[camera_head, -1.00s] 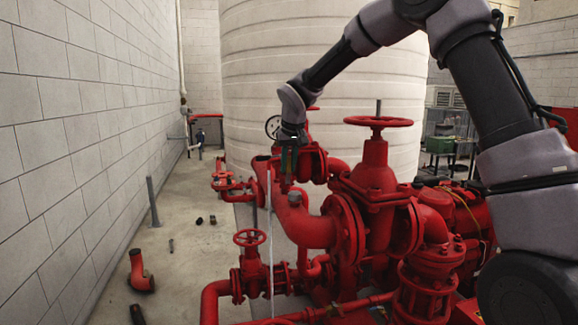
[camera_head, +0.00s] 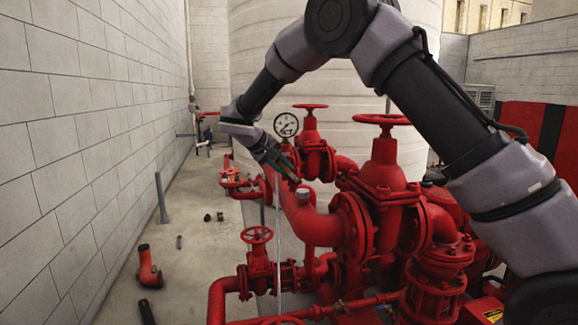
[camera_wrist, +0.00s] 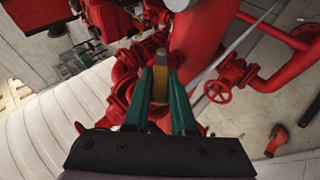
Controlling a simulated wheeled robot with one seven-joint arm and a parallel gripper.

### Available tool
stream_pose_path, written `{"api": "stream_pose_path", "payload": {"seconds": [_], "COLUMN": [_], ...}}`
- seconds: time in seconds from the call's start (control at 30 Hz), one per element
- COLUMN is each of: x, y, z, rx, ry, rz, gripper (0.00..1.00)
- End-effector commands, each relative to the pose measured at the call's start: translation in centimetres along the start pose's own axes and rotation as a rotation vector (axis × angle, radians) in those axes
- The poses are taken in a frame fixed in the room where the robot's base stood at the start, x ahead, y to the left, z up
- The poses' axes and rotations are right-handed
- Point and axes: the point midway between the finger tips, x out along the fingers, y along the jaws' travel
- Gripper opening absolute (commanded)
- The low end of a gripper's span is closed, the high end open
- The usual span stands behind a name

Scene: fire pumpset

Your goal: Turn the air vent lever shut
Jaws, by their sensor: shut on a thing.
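The air vent lever (camera_wrist: 159,92) shows as a yellow piece between my green fingers in the wrist view. My gripper (camera_wrist: 160,72) is shut on it, with one finger on each side. In the head view my gripper (camera_head: 284,166) slants down to the right, just above the red pipework. My fingers and the pipework hide most of the lever and the vent's body, so its exact angle is hard to tell.
A pressure gauge (camera_head: 286,125) and a small red handwheel (camera_head: 310,106) stand behind my gripper. A large handwheel valve (camera_head: 382,120) rises to the right. A white tank (camera_head: 350,85) fills the back. Floor (camera_head: 205,265) is clear near the left wall, apart from loose fittings.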

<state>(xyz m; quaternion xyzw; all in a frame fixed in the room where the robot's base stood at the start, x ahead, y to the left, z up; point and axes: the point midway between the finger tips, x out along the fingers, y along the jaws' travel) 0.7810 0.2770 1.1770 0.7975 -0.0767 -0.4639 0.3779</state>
Motion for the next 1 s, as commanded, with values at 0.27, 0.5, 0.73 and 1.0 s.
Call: {"api": "stream_pose_path", "payload": {"seconds": [0.27, 0.5, 0.73, 1.0], "x": [0.4, 0.9, 1.5, 2.0], "y": [-1.6, -2.8, -3.5, -3.9], "z": [0.2, 0.4, 0.6, 0.8], "rx": [-0.103, -0.188, -0.254, -0.303], "ry": [-0.002, -0.003, -0.005, -0.007], "rz": [0.251, 0.456, 0.618, 0.739], "gripper": [0.00, 0.00, 0.00, 0.00]}}
